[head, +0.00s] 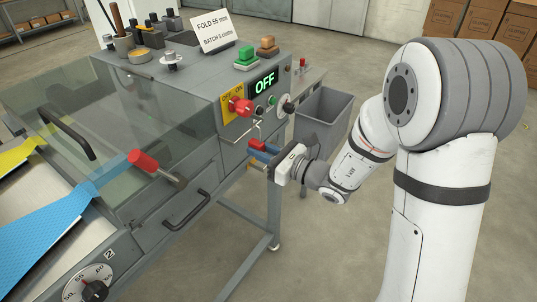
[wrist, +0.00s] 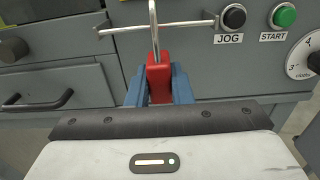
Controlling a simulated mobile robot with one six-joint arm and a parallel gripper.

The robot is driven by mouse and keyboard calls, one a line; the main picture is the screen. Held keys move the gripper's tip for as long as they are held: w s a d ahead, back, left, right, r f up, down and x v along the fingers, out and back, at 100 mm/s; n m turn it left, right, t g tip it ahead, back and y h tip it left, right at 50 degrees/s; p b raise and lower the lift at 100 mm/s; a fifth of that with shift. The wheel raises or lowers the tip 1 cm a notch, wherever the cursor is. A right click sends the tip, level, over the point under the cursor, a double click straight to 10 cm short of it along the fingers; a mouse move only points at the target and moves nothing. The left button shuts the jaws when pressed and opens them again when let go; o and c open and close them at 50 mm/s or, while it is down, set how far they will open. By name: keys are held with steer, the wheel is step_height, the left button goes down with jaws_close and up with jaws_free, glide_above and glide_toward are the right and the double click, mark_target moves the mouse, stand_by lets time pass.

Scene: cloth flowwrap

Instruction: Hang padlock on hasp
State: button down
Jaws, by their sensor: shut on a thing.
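My gripper (head: 265,153) is shut on a red padlock (wrist: 159,82), in front of the machine's control panel. In the wrist view its blue fingers (wrist: 158,92) press the padlock body from both sides. The padlock's steel shackle (wrist: 153,28) points up and crosses in front of a thin metal bar (wrist: 185,23), which seems to be part of the hasp. I cannot tell whether the shackle goes around the bar or only overlaps it. In the head view the padlock (head: 256,144) shows as a small red patch below the red switch (head: 243,107) on its yellow plate.
The panel carries a display (head: 263,84) reading OFF, a black JOG button (wrist: 234,17), a green START button (wrist: 284,16) and a dial (wrist: 306,58). A drawer handle (wrist: 38,101) sticks out left of the gripper. A grey bin (head: 322,117) stands behind the arm.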

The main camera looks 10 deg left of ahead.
steer(key=shift+x, duration=1.05)
steer(key=shift+a+f+b, duration=0.15)
steer(key=shift+f+b, duration=0.5)
steer(key=shift+b, duration=0.2)
steer(key=c, duration=1.2)
jaws_free()
